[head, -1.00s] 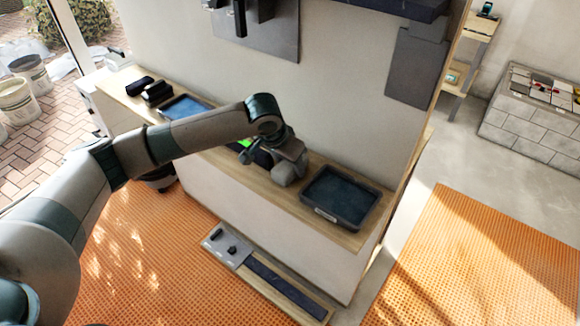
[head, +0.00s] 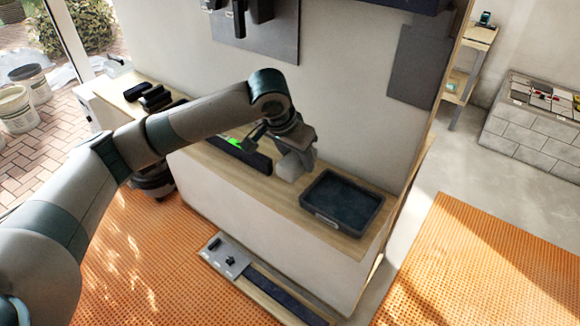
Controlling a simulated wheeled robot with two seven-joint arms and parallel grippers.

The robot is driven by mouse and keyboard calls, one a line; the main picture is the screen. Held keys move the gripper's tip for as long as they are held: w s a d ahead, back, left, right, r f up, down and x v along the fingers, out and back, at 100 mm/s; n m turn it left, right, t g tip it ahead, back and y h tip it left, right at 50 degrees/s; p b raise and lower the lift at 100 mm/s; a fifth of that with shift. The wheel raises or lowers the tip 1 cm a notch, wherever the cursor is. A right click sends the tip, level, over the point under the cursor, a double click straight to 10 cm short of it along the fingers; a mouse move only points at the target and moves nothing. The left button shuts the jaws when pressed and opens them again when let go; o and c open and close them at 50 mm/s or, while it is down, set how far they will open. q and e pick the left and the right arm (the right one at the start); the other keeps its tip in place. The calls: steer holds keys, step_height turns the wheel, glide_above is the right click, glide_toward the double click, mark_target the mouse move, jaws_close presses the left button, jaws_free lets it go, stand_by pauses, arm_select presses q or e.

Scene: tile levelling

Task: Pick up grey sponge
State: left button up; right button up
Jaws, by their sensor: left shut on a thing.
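My left gripper (head: 291,146) hangs over the wooden ledge, left of the dark tray, and points down. It is shut on the grey sponge (head: 295,165), a light grey block below the fingers. The gripper hides part of the sponge's top. The sponge looks just above the ledge, but I cannot tell the exact gap. My right gripper is not in view.
A dark tray (head: 343,200) sits on the ledge (head: 250,185) to the right. A black bar with a green light (head: 240,152) lies left of the gripper. Black blocks (head: 150,96) stand at the far left. A grey panel (head: 256,32) is on the wall above.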

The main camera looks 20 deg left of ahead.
arm_select(q)
steer(key=s+d+r+b, duration=0.2)
steer(key=s+d+r, duration=0.3)
steer(key=d, duration=0.2)
steer(key=shift+r, duration=0.15)
